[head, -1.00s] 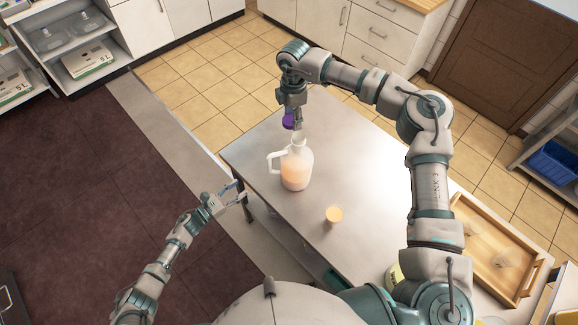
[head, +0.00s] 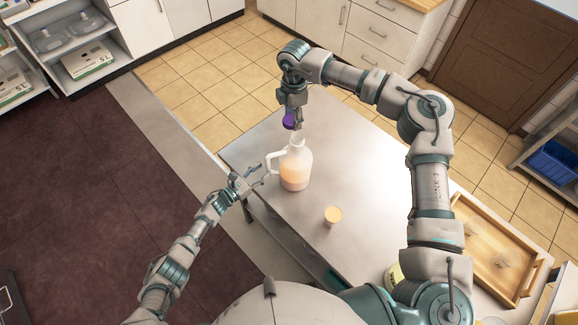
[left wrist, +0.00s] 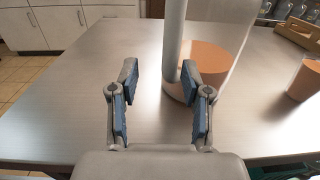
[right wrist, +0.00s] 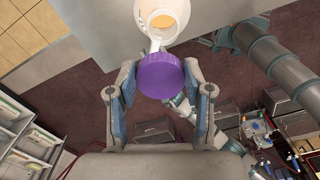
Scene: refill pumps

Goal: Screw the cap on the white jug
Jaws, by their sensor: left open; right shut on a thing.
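The white jug (head: 294,168) stands upright on the metal table, its handle on the left and orange liquid in its lower part. It fills the upper right of the left wrist view (left wrist: 212,55), and its open mouth shows in the right wrist view (right wrist: 162,20). My right gripper (head: 297,117) is shut on the purple cap (right wrist: 161,76), holding it above and slightly behind the jug, apart from the mouth. The cap also shows in the head view (head: 289,120). My left gripper (head: 257,175) is open and empty beside the jug's handle, not touching it.
A cup of orange liquid (head: 332,216) stands on the table (head: 290,235), right of and nearer than the jug. A wooden tray (head: 487,250) with clear items lies at the right. The table's left edge is near my left gripper.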

